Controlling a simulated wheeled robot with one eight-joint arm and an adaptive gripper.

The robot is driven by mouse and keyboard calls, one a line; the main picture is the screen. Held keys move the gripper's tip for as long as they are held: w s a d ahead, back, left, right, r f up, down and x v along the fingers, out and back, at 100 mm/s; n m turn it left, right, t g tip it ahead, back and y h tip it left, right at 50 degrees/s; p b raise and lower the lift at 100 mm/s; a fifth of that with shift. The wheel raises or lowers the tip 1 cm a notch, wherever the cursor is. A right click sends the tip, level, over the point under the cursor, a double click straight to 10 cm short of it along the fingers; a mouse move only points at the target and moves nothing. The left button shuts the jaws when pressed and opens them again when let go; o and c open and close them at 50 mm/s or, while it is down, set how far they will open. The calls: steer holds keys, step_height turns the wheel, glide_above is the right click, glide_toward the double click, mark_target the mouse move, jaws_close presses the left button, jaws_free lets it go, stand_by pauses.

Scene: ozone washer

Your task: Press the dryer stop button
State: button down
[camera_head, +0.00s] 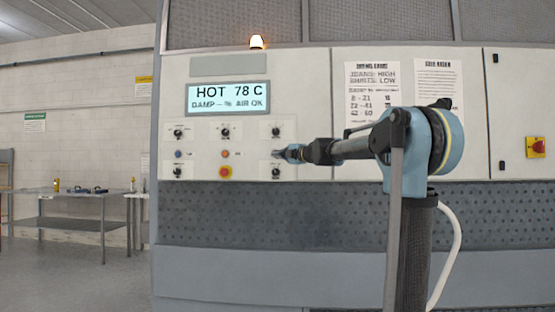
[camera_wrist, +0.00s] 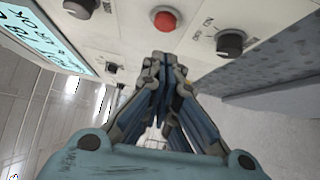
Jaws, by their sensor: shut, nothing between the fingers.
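A red round button (camera_wrist: 165,19) sits on the pale control panel in the wrist view, between two black knobs. My gripper (camera_wrist: 158,60) is shut and empty, its fingertips just short of this button in the picture; I cannot tell the depth gap. In the head view my gripper (camera_head: 284,153) is in front of the panel's right-hand control column and hides part of it. No label legibly marks the dryer stop button.
Black knobs (camera_head: 276,132) (camera_wrist: 230,43) surround the buttons. A lit display (camera_head: 228,98) reads HOT 78 C. A red-and-yellow switch (camera_head: 536,147) is far right on the machine. A metal table (camera_head: 75,193) stands at left. The floor there is clear.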

steer(key=v, duration=0.7)
steer(key=shift+s+d, duration=0.2)
steer(key=shift+d, duration=0.2)
steer(key=shift+r, duration=0.1)
steer(key=s+d+f+m+t+h, duration=0.2)
steer(key=d+f+m+h, duration=0.3)
steer(key=d, duration=0.3)
steer(key=s+d+f+m+t+h, duration=0.25)
steer(key=d+m+h, duration=0.25)
steer(key=d+m, duration=0.3)
steer(key=s+d+f+m+g+h, duration=0.25)
steer(key=s+d+f+m, duration=0.2)
steer(key=f, duration=0.35)
steer(key=s+d+f+m+g+h, duration=0.1)
steer(key=s+d+f+m+h, duration=0.3)
steer(key=f, duration=0.4)
steer(key=s+d+f+m+g, duration=0.2)
steer(key=s+f+m+g, duration=0.35)
steer(key=s+f, duration=1.2)
steer(key=s+a+f+g+y, duration=0.2)
steer(key=s+a+f+g, duration=0.1)
steer(key=s+f, duration=0.3)
steer(key=s+a+f+g+y, duration=0.2)
steer(key=s+a+f+g, duration=0.1)
steer(key=s+f, duration=0.4)
step_height(320, 180, down, 2)
steer(key=shift+s+f+g, duration=0.2)
steer(key=shift+s+g, duration=0.1)
steer(key=shift+g, duration=0.05)
